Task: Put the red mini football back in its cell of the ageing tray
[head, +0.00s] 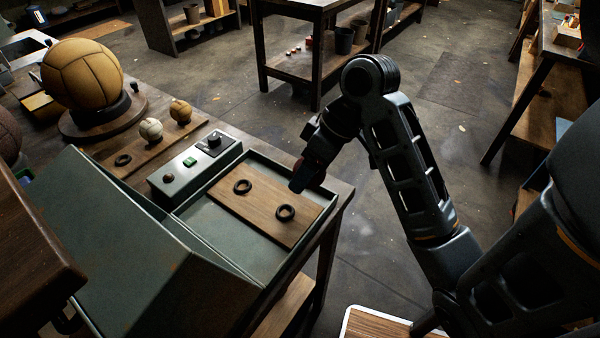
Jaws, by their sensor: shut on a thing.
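My gripper (302,180) hangs over the right side of a wooden board (262,211) in a grey-green metal tray (325,208). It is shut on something. Only a dark reddish patch shows at the fingers, consistent with the red mini football; the rest is hidden by the gripper. The board carries two empty black rings, a left ring (242,186) and a right ring (285,212). My gripper is above and to the right of them, apart from both. I cannot tell its exact height over the board.
A control box (195,168) stands behind the tray, and a large raised grey-green panel (135,245) at its left. A wooden strip holds a white ball (151,129), a tan ball (180,111) and an empty ring (123,160). A big tan ball (83,74) stands behind.

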